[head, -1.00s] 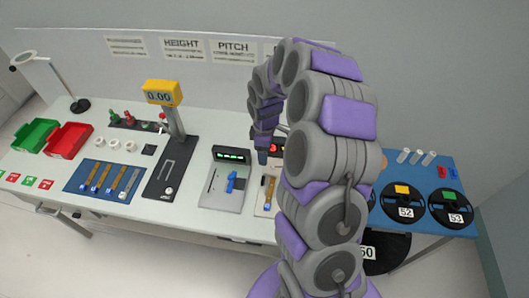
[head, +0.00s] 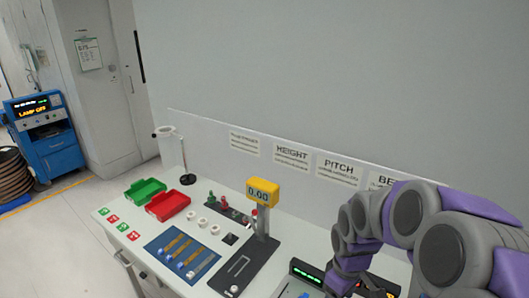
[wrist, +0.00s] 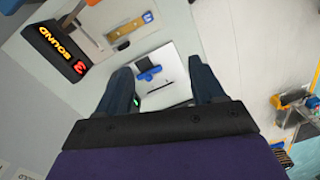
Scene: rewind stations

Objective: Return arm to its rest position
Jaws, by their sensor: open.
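My arm (head: 430,235) is bent over the workbench at the right of the head view. It curves down so that its end reaches the bottom edge, where the jaws are not clear. In the wrist view my gripper (wrist: 162,80) shows two dark fingers spread wide apart with nothing held between them. Beyond the fingers lies a pale plate fixture (wrist: 172,95) with a blue clamp (wrist: 148,73) on it. The plate appears apart from the fingers.
A lit display box (wrist: 62,52) and a brass-coloured strip (wrist: 128,28) lie near the gripper. The bench holds a yellow-topped gauge (head: 262,192), a green bin (head: 146,190), a red bin (head: 168,205) and a blue mat (head: 160,242). A blue cabinet (head: 45,135) stands far left.

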